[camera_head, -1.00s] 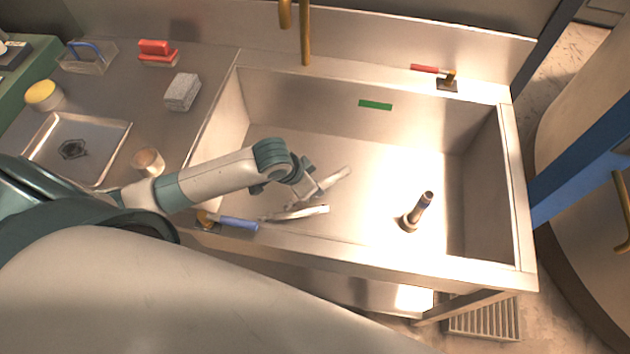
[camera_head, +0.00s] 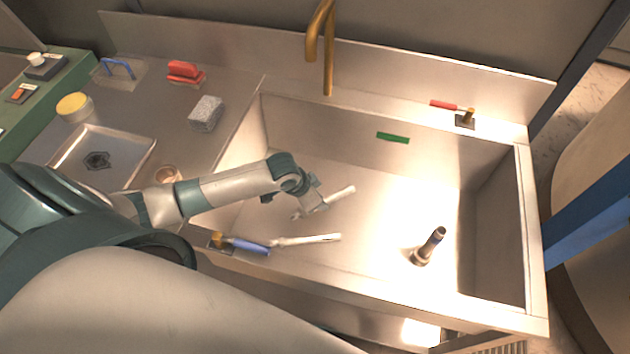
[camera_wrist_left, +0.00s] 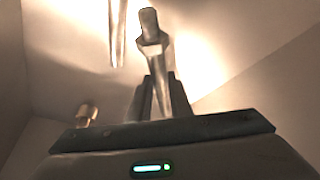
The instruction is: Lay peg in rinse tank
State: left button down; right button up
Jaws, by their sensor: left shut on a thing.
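The rinse tank (camera_head: 465,165) is a deep steel basin with a brightly lit floor. My left gripper (camera_head: 318,203) is inside its outline, toward the left half. I cannot tell whether the peg touches the tank floor. My right gripper is not in view.
A standpipe (camera_head: 430,246) rises at the tank's right. A gold faucet (camera_head: 328,60) and red-handled valve (camera_head: 464,117) are at the back. The left counter holds a tray (camera_head: 140,155) and a sponge (camera_head: 206,113).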

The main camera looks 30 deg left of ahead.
pick_arm(q)
jog(key=w+a+f, duration=0.2)
jog(key=w+a, duration=0.1)
jog(key=shift+w+a+f, duration=0.15)
jog(key=shift+a+f, duration=0.05)
jog(key=shift+f, duration=0.2)
jog(key=shift+p, duration=0.3)
jog(key=shift+f+p, duration=0.45)
jog(key=shift+f, duration=1.55)
jog(key=shift+f, duration=0.1)
jog(key=c, duration=1.6)
grip_release()
